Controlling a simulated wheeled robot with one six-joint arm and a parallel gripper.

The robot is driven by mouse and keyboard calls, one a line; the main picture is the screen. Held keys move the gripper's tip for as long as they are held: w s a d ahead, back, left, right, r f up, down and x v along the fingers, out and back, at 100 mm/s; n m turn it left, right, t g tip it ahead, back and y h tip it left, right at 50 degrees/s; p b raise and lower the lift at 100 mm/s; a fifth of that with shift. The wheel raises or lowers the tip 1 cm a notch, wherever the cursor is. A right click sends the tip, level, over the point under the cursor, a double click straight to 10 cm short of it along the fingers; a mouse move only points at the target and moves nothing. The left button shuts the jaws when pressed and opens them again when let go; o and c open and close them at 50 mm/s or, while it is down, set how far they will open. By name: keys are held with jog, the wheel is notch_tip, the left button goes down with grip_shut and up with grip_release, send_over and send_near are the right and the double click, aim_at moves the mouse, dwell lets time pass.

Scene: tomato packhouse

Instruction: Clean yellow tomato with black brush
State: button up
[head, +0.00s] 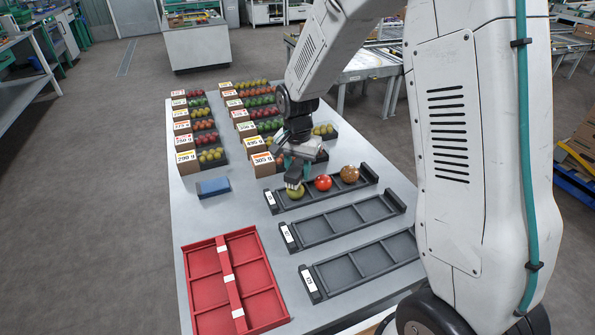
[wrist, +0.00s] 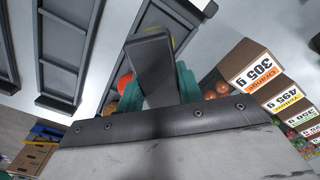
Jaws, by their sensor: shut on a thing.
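My gripper (head: 297,168) is over the left end of the nearest-to-boxes dark tray (head: 361,182). Its teal fingers also show in the wrist view (wrist: 158,90), shut on a dark block that I take to be the black brush (wrist: 150,55). The brush also shows in the head view (head: 294,174), small and partly hidden. The yellow tomato (head: 295,192) sits in the tray's left compartment, directly below the brush. They look touching or nearly so; I cannot tell which. In the wrist view the brush hides most of the tomato.
A red tomato (head: 323,183) and a brownish-orange one (head: 349,174) share the tray. Two empty dark trays (head: 340,221) (head: 365,262) and a red divided crate (head: 228,276) lie nearer. A blue block (head: 213,187) lies left. Rows of labelled boxes (head: 187,161) fill the table's back.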

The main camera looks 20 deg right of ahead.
aim_at(291, 175)
jog(key=shift+r, duration=2.55)
jog(key=shift+s+a+f, duration=0.25)
jog(key=shift+f, duration=0.65)
jog(key=shift+s+a+f, duration=0.25)
jog(key=shift+a+f, duration=0.05)
jog(key=shift+f, duration=0.6)
jog(key=shift+s+a+f, duration=0.25)
jog(key=shift+f, duration=0.65)
jog(key=shift+f, duration=0.4)
jog(key=shift+d, duration=0.1)
jog(key=shift+w+d+f, duration=0.1)
jog(key=shift+w+d, duration=0.55)
jog(key=shift+d, duration=0.05)
jog(key=shift+c, duration=0.4)
jog(key=shift+s+a, duration=1.45)
jog(key=shift+a, duration=0.1)
